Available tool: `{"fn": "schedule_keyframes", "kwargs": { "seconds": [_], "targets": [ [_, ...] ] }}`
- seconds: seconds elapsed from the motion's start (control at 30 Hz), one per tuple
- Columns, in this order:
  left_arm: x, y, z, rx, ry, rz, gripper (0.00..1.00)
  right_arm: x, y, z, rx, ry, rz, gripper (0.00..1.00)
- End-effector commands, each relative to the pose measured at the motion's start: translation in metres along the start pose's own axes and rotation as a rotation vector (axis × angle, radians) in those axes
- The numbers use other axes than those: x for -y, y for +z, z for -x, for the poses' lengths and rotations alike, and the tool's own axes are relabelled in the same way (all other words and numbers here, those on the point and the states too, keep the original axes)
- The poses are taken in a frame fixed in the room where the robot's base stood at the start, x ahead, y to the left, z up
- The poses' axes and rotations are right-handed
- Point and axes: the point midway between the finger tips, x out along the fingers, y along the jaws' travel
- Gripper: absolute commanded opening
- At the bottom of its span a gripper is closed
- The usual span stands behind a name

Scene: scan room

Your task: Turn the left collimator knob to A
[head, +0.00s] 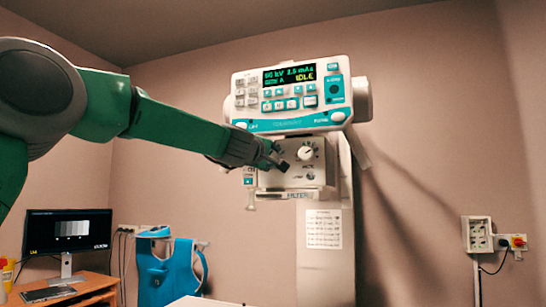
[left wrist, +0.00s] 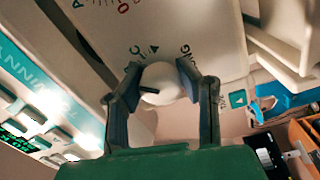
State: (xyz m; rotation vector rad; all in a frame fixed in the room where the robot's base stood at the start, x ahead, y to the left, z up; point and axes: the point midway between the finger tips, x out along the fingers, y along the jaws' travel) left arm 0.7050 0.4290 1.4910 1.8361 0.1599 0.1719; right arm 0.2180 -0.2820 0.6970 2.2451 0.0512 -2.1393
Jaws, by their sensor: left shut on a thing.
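The left collimator knob (left wrist: 160,84) is white and round, with a dark pointer mark that lies roughly sideways in the left wrist view. My left gripper (left wrist: 156,82) has one finger on each side of it and is shut on it. Printed marks, including a small triangle, sit on the panel just above the knob in that view; I cannot tell which mark the pointer meets. In the head view my left gripper (head: 279,157) is at the left part of the collimator box (head: 290,180) and hides the left knob. My right gripper is not in view.
A second white knob (head: 305,153) with a scale is just right of my gripper. Above is the control console (head: 290,95), its display reading IDLE. A filter slot strip and a paper chart (head: 323,229) are below. A monitor (head: 67,235) and blue apron (head: 168,270) stand lower left.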

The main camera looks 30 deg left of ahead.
Motion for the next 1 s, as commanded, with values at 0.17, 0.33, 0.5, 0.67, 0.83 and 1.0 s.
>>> {"fn": "schedule_keyframes", "kwargs": {
  "seconds": [0.17,0.33,0.5,0.67,0.83,1.0],
  "targets": [
    [-0.0010,-0.0045,0.0001,-0.014,0.007,0.170,0.01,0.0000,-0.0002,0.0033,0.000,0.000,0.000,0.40],
    [0.0004,-0.0039,-0.0001,-0.021,0.009,0.321,0.01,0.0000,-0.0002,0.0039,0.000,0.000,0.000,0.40],
    [0.0016,-0.0030,-0.0002,-0.025,0.011,0.448,0.01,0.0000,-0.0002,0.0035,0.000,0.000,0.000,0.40],
    [0.0027,-0.0026,-0.0003,-0.029,0.012,0.537,0.01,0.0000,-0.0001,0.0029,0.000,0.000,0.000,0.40],
    [0.0036,-0.0014,-0.0005,-0.030,0.011,0.599,0.01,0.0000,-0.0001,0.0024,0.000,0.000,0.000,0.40],
    [0.0050,-0.0010,-0.0008,-0.032,0.010,0.629,0.01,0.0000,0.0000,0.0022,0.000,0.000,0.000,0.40]
  ]
}}
